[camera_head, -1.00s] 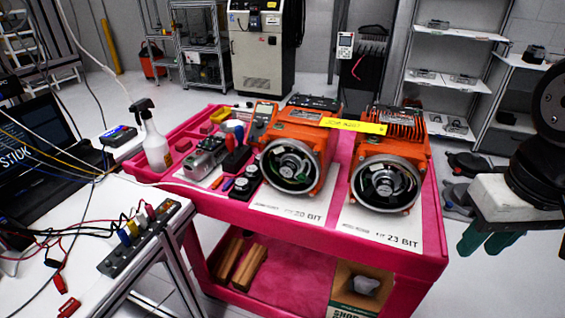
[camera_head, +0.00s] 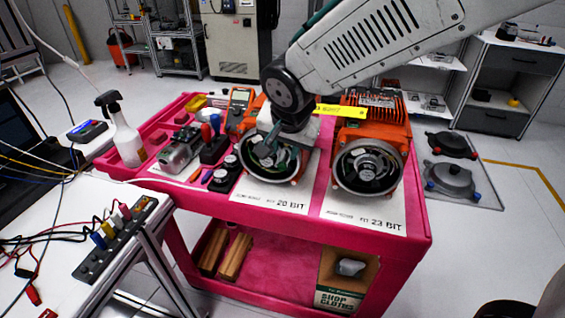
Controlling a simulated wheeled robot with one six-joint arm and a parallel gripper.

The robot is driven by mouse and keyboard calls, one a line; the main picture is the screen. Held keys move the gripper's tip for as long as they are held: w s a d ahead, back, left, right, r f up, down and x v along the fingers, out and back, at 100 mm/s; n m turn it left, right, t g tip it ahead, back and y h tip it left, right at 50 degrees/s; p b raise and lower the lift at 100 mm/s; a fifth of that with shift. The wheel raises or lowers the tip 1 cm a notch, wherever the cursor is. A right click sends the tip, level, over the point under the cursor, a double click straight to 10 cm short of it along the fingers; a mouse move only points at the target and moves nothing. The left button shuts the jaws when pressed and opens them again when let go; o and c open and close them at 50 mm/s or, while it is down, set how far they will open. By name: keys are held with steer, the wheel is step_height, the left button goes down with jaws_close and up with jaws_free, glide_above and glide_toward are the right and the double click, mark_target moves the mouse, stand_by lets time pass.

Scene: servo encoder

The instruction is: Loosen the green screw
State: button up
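Two orange servo motors stand on the pink cart, their round encoder ends facing me. The left one (camera_head: 262,171), on a sheet marked 20 BIT, is partly covered by my arm. The right one (camera_head: 368,167), on a sheet marked 23 BIT, is in plain view. My gripper (camera_head: 270,143) points down at the face of the left encoder, its green fingers in front of or at the ring's middle. Whether it touches anything, and how far its fingers are apart, is too small to tell. No green screw can be made out.
The pink cart (camera_head: 380,243) holds tools, a multimeter (camera_head: 239,104) and a spray bottle (camera_head: 123,135) at left. A white bench (camera_head: 90,215) with cables stands at the front left.

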mark_target(282, 167)
steer(key=x, duration=0.7)
steer(key=shift+w+f, duration=0.1)
steer(key=shift+f, duration=0.15)
jaws_close()
